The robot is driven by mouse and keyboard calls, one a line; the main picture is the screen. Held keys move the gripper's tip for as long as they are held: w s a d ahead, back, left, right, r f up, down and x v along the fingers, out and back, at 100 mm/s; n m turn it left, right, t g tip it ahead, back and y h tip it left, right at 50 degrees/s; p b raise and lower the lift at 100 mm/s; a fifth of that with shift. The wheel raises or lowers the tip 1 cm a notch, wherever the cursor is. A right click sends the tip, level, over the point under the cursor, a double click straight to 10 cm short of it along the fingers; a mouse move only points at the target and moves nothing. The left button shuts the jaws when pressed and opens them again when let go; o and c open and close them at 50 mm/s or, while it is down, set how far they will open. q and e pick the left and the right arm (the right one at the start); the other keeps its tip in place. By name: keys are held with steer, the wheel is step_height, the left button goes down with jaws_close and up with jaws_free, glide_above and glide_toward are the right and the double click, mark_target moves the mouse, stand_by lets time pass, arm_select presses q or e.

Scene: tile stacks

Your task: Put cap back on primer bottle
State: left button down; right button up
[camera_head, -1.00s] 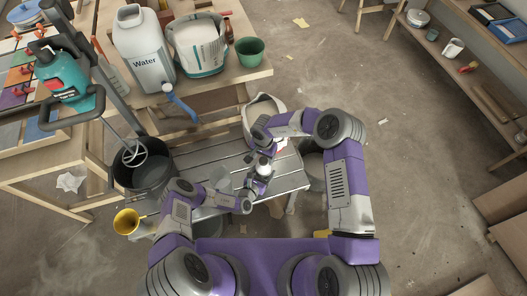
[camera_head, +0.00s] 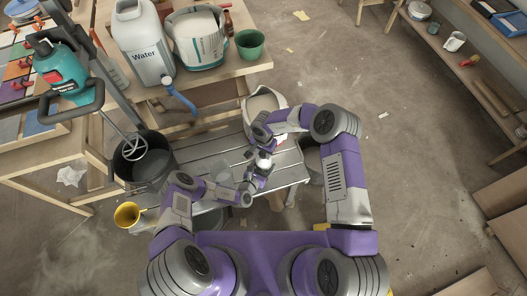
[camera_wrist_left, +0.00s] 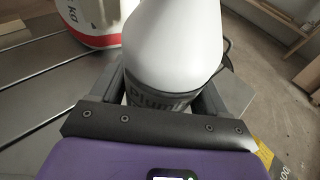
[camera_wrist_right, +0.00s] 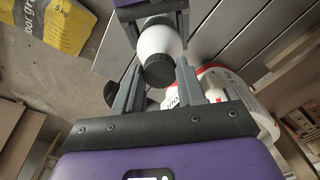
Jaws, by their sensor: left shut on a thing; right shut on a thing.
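The primer bottle is white with a dark label band. In the left wrist view the bottle (camera_wrist_left: 172,45) stands between the fingers of my left gripper (camera_wrist_left: 165,85), which is shut on its label band. In the right wrist view the dark cap (camera_wrist_right: 160,71) sits at the bottle's neck end, between the fingers of my right gripper (camera_wrist_right: 158,80), shut on it. I cannot tell whether the cap is seated on the neck. In the head view the bottle (camera_head: 264,163) is small, above the grey bench, with my right gripper (camera_head: 262,152) and left gripper (camera_head: 253,185) close around it.
The slatted bench (camera_head: 205,160) lies beneath my arms. A white bucket (camera_head: 263,102) stands at its back. A black bucket (camera_head: 145,172) with a mixer is at left, a yellow cup (camera_head: 127,214) near it. The water jug (camera_head: 142,45) and green pot (camera_head: 250,43) stand on the back table.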

steer(key=m, duration=0.7)
steer(key=shift+m, duration=0.3)
steer(key=m, duration=0.6)
steer(key=shift+m, duration=0.4)
steer(key=o, duration=1.2)
steer(key=shift+o, duration=0.2)
arm_select(q)
jaws_free()
arm_select(e)
step_height(320, 180, up, 12)
